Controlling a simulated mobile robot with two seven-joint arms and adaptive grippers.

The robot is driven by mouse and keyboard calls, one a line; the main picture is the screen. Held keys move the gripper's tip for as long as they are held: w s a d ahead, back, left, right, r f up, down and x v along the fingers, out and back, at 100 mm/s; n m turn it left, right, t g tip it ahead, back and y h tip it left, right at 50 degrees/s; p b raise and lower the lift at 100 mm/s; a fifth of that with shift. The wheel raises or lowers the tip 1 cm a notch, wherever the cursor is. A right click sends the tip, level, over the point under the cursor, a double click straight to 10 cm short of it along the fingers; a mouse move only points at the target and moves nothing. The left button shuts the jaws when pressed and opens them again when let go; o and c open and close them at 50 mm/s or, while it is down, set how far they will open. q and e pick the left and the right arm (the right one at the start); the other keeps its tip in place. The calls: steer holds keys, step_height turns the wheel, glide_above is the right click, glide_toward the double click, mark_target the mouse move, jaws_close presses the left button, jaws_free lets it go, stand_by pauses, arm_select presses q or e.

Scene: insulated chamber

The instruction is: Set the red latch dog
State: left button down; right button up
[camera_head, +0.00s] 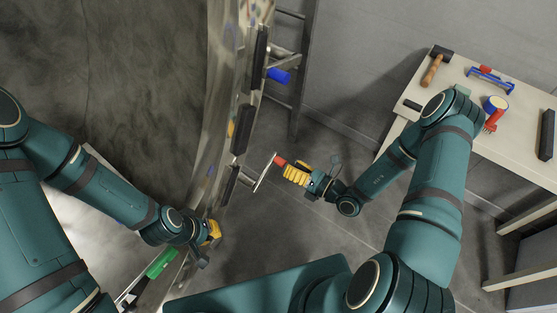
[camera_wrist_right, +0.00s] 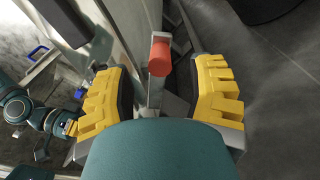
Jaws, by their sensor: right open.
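The red latch dog (camera_head: 280,160) has a red cylindrical grip on a metal bar at the right edge of the chamber door. In the right wrist view its red grip (camera_wrist_right: 160,57) stands just ahead of my yellow fingers, centred in the gap between them. My right gripper (camera_wrist_right: 162,88) is open, one finger on each side, with nothing visibly clasped. In the head view my right gripper (camera_head: 293,174) is close to the red grip and partly covers its near end. My left gripper (camera_head: 212,231) is low by the door edge near a green handle; its finger gap is hidden.
A blue-gripped latch (camera_head: 278,75) sits higher on the door edge, and a green handle (camera_head: 162,262) lower. Dark blocks (camera_head: 243,129) line the edge. A table (camera_head: 467,130) at right holds a hammer (camera_head: 437,66) and other tools. Floor between door and table is clear.

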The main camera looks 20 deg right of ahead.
mark_target(279, 158)
steer(key=shift+x, duration=2.65)
steer(key=shift+c, duration=0.5)
jaws_close()
